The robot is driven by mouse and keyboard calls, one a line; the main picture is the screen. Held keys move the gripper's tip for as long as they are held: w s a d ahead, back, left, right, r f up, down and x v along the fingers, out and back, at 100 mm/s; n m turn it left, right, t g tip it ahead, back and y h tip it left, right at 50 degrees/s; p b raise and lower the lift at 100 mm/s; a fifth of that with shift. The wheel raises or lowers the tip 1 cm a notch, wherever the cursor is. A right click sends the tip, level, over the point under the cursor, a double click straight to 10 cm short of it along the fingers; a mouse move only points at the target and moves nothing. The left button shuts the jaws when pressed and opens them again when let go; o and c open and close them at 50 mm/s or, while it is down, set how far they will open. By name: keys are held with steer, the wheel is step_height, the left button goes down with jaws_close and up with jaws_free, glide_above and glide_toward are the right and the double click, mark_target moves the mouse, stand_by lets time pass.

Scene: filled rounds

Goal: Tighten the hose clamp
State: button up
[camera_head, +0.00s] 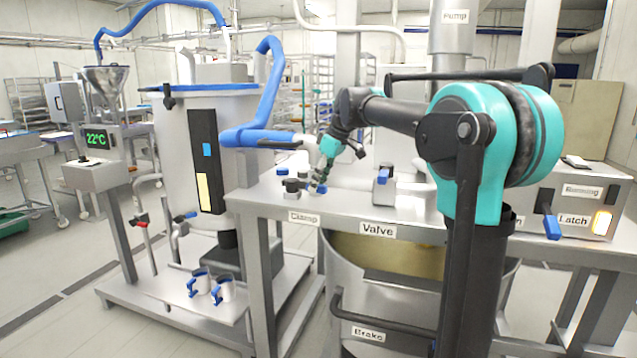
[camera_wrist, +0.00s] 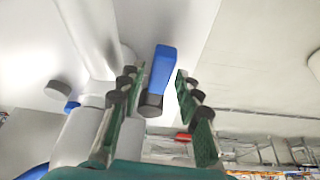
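The hose clamp's blue lever (camera_wrist: 161,68) rises from a dark round pivot (camera_wrist: 150,104) beside a pale pipe in the wrist view. In the head view a small blue part of it (camera_head: 321,190) shows at my fingertips, above the "Clamp" label (camera_head: 304,218) on the steel bench. My gripper (camera_wrist: 155,92) is open, with green-padded fingers on either side of the lever and a visible gap to both. In the head view my gripper (camera_head: 318,182) points down at the bench top and partly hides the clamp.
The steel bench (camera_head: 345,216) also bears a blue-handled valve (camera_head: 383,178) to the right. Dark-capped fittings (camera_head: 292,187) stand close to the left of my gripper. A latch box (camera_head: 575,205) with a blue handle is at far right. A large steel tank (camera_head: 178,150) stands left.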

steer(key=shift+o, duration=0.2)
steer(key=v, duration=1.2)
